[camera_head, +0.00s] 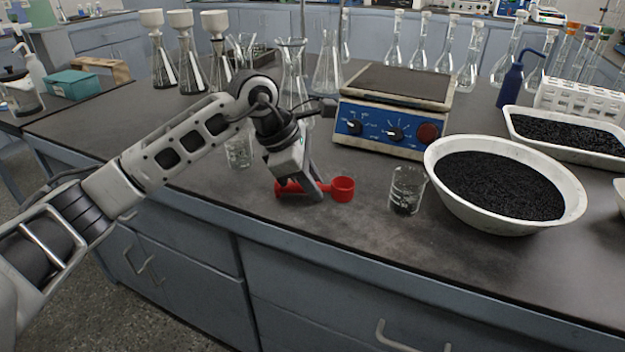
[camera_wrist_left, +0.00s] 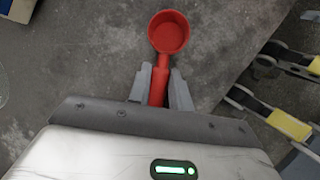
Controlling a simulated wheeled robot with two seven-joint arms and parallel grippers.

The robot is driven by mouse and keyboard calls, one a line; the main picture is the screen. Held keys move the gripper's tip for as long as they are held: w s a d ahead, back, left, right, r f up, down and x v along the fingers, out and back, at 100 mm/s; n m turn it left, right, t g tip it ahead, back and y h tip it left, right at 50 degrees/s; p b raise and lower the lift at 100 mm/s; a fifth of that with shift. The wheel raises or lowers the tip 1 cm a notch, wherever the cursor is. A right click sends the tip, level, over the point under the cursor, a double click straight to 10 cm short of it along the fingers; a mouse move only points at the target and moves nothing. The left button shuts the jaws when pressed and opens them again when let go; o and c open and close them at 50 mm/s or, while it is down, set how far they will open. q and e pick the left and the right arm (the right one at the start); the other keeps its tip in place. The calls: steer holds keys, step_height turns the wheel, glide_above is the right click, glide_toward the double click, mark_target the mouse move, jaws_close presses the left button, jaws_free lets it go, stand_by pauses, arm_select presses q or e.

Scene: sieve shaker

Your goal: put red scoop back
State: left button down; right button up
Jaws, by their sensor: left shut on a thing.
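The red scoop (camera_head: 343,189) is low at the dark bench top, near its front edge. My left gripper (camera_head: 318,192) is shut on its handle. In the left wrist view the scoop's round cup (camera_wrist_left: 169,32) points away from the gripper, and the handle runs between the two fingers (camera_wrist_left: 161,85). I cannot tell whether the scoop touches the bench. My right gripper is not seen in the head view.
A glass beaker (camera_head: 407,190) with dark grains stands right of the scoop, beside a white bowl (camera_head: 440,178) of black granules. Another beaker (camera_head: 238,152) is behind my left arm. A blue hotplate-like device (camera_head: 385,133) stands behind. Bare bench lies in front of the beaker.

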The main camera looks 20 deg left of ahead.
arm_select(q)
steer(key=shift+s+f+b, duration=0.2)
steer(key=shift+f+b, duration=0.1)
steer(key=shift+f, duration=0.35)
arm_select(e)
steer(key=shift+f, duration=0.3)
arm_select(q)
steer(key=c, duration=1.2)
jaws_free()
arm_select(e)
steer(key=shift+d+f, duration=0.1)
arm_select(q)
steer(key=shift+d+f, duration=0.1)
steer(key=v, duration=0.5)
steer(key=p+v, duration=0.1)
steer(key=v, duration=1.1)
steer(key=shift+w+r+p, duration=0.25)
steer(key=shift+w+p, duration=0.05)
steer(key=shift+p, duration=0.05)
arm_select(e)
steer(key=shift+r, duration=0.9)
